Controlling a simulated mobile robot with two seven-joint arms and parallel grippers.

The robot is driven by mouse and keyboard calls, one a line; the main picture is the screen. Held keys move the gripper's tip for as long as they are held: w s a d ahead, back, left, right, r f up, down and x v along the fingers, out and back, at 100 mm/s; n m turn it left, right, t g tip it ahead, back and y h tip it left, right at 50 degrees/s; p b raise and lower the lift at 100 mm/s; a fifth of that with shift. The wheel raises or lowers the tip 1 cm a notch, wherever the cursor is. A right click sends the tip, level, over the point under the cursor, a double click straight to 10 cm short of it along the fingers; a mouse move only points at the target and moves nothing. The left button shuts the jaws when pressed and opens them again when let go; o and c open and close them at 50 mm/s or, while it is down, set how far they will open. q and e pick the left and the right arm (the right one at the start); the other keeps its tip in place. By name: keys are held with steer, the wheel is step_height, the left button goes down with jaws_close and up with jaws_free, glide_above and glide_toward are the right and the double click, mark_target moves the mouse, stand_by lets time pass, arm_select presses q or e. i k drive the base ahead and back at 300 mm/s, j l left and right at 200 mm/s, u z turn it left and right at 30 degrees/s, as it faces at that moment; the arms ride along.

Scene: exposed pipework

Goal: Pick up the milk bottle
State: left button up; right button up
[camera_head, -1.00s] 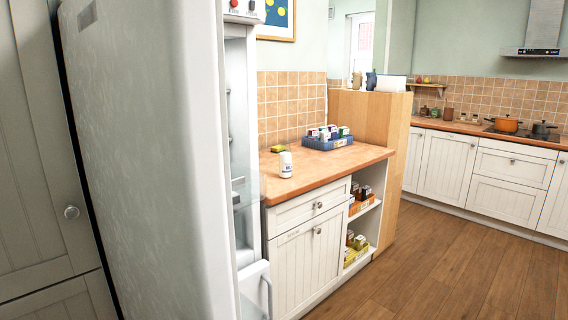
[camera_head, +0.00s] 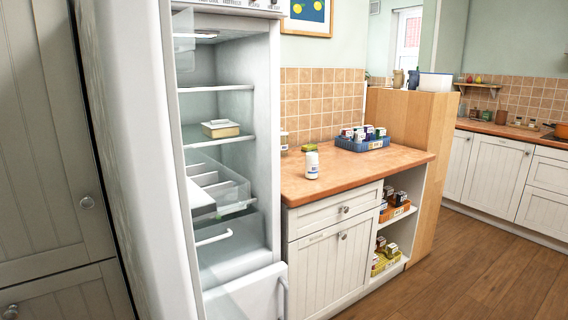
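A small white bottle (camera_head: 312,162) with a blue-marked label stands upright on the wooden counter (camera_head: 375,167), near its left front part. It looks like the milk bottle, but its label is too small to read. Neither of my grippers shows in the head view.
An open fridge (camera_head: 225,130) stands left of the counter, with a tub (camera_head: 221,128) on a shelf and a drawer sticking out low down. A blue crate (camera_head: 361,143) of small cartons and a green-lidded jar (camera_head: 309,149) stand behind the bottle. Wooden floor (camera_head: 465,265) is clear at right.

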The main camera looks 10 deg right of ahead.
mark_target(311, 156)
steer(key=l+u, duration=0.25)
steer(key=l, duration=0.2)
steer(key=l+u, duration=0.3)
steer(key=l, duration=0.15)
steer(key=l+u, duration=0.65)
steer(key=l, duration=0.15)
steer(key=l+u, duration=0.3)
steer(key=l, duration=0.15)
steer(key=l+u, duration=0.6)
steer(key=l, duration=0.7)
steer(key=l+z, duration=0.2)
steer(key=l, duration=0.25)
steer(key=i+l+z, duration=0.1)
steer(key=l+z, duration=0.15)
steer(key=l, duration=0.15)
